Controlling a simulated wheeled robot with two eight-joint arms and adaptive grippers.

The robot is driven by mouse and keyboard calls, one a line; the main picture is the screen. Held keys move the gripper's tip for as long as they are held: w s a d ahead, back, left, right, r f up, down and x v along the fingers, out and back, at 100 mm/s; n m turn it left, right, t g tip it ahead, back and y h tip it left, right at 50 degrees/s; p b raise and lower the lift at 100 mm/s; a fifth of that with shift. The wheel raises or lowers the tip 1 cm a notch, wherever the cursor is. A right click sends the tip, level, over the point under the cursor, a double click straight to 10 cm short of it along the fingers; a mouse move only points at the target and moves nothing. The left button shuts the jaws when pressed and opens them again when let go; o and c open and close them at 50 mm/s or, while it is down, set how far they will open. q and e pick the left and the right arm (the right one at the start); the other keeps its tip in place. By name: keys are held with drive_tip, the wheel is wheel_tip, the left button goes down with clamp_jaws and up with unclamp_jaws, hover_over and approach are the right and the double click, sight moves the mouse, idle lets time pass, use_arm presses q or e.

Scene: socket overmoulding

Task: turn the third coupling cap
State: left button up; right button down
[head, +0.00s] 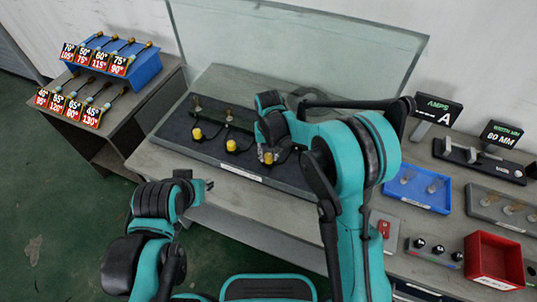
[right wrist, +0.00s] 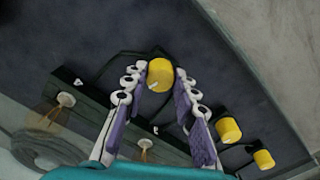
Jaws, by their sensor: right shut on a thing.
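Three yellow coupling caps stand in a row on the dark mat (head: 215,153) in the head view: the left cap (head: 197,133), the middle cap (head: 231,146) and the third cap (head: 268,157) at the right. My right gripper (right wrist: 161,88) reaches down over the third cap and is shut on it. In the right wrist view the third cap (right wrist: 160,73) shows between the fingertips, with a small white mark on its side. The other two caps (right wrist: 229,130) are clear of the fingers. My left gripper (head: 207,185) hangs empty in front of the bench; its jaw opening is too small to judge.
A clear upright panel (head: 300,45) stands behind the mat. A blue rack (head: 140,68) with labelled tools is at the left. At the right are a blue tray (head: 418,190), a red bin (head: 493,258) and display signs (head: 438,109). Dark cables run beside the caps.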

sight(269, 156)
drive_tip(key=shift+n, duration=1.2)
drive_tip(key=c, duration=1.2)
unclamp_jaws()
wheel_tip(269, 156, up, 12)
